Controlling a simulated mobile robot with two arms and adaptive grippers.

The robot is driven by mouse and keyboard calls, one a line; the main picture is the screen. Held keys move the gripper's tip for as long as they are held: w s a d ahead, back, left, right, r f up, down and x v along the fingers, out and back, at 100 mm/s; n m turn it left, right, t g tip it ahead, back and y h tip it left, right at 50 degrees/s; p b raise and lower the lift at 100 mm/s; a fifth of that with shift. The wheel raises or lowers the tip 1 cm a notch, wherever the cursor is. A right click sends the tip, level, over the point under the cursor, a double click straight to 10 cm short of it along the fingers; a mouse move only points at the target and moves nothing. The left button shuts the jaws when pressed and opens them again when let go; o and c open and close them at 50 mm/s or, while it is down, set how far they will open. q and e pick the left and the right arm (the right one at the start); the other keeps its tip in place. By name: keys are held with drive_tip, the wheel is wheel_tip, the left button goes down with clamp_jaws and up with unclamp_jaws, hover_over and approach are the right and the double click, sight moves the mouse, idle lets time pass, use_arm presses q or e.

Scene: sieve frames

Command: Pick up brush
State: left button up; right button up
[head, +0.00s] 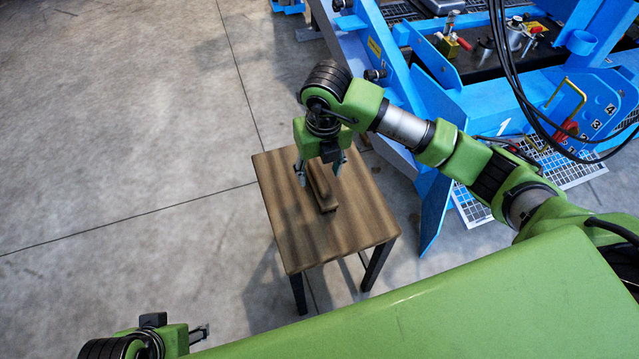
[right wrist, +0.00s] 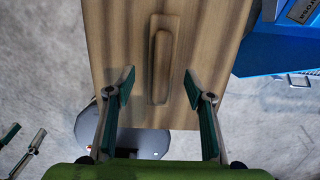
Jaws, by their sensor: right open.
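The brush (head: 322,188) is a brown wooden block with a raised grip along its top. It lies on the wooden table (head: 290,235), and in the right wrist view the brush (right wrist: 161,58) is upright in the picture, near the table's middle. My right gripper (head: 319,170) is open above the table, close over the brush. In the right wrist view its fingertips (right wrist: 159,80) are apart, one on each side of the brush's lower end, with nothing between them held. My left gripper (head: 200,333) is low at the left, away from the table; its fingers look apart and empty.
A blue metal machine frame (head: 435,160) with a sloping leg stands right of the table. Black cables (head: 520,85) hang near my right arm. The rest of the tabletop is bare, and the concrete floor (head: 120,130) at the left is clear.

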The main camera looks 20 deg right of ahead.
sight(320, 175)
drive_tip(key=f, duration=0.3)
drive_tip(key=f+b, duration=0.1)
drive_tip(key=shift+w+d+f, duration=0.1)
drive_tip(key=shift+w+f, duration=0.1)
drive_tip(key=shift+w, duration=0.05)
drive_tip(key=shift+w+f, duration=0.1)
drive_tip(key=shift+f, duration=0.3)
use_arm(q)
drive_tip(key=shift+w+d+f, duration=0.1)
drive_tip(key=shift+w+f, duration=0.35)
drive_tip(key=shift+f, duration=0.05)
use_arm(e)
drive_tip(key=shift+r, duration=0.1)
clamp_jaws()
